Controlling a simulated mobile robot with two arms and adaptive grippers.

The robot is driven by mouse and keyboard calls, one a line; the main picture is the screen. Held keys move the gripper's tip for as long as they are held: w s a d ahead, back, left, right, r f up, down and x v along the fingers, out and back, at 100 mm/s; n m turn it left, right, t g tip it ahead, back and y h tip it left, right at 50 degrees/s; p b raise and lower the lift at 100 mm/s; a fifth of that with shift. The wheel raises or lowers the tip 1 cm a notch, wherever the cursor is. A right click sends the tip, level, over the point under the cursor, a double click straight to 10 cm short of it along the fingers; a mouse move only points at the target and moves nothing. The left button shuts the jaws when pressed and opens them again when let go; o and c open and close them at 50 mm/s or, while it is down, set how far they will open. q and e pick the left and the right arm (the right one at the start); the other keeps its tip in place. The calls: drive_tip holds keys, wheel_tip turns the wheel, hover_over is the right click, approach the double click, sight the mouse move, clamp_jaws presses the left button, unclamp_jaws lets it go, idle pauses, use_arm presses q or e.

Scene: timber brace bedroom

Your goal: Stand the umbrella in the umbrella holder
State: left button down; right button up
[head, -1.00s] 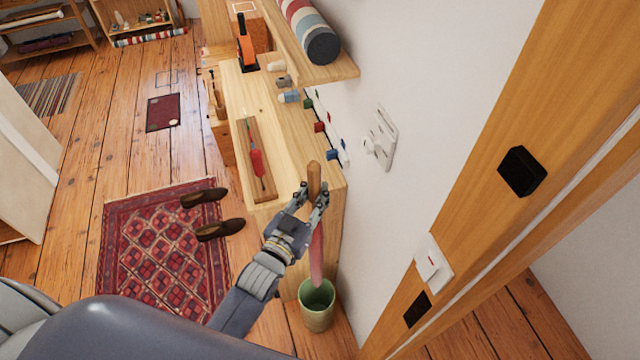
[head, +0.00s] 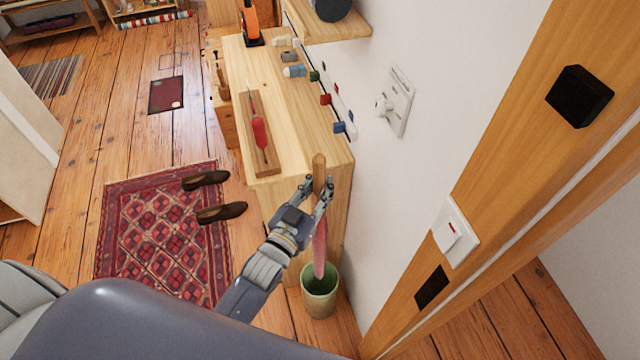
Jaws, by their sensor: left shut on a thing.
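The umbrella (head: 320,243) has a pink-red canopy and a wooden handle that sticks up above my gripper. My left gripper (head: 318,190) is shut on it just below the handle top. The umbrella hangs close to upright, and its lower end overlaps the mouth of the green umbrella holder (head: 319,304). The holder is a round bucket on the floor by the end of the wooden cabinet. I cannot tell whether the tip touches the holder's bottom. My right gripper is not in view.
The wooden cabinet (head: 279,112) stands against the white wall, with a tray (head: 268,164) on top. A patterned red rug (head: 160,235) and two brown shoes (head: 222,212) lie to the left. A door frame (head: 500,150) stands at right.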

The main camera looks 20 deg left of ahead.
sight(316, 236)
use_arm(q)
drive_tip(key=shift+f+b, duration=7.3)
drive_tip(key=shift+f, duration=2.5)
drive_tip(key=c, duration=1.2)
unclamp_jaws()
drive_tip(key=shift+f, duration=0.15)
drive_tip(key=shift+s, duration=0.15)
drive_tip(key=s, duration=0.3)
drive_tip(key=s+a, duration=0.1)
drive_tip(key=s, duration=0.3)
drive_tip(key=s+a, duration=0.1)
drive_tip(key=s, duration=0.3)
drive_tip(key=shift+s+a, duration=0.1)
drive_tip(key=shift+s, duration=0.15)
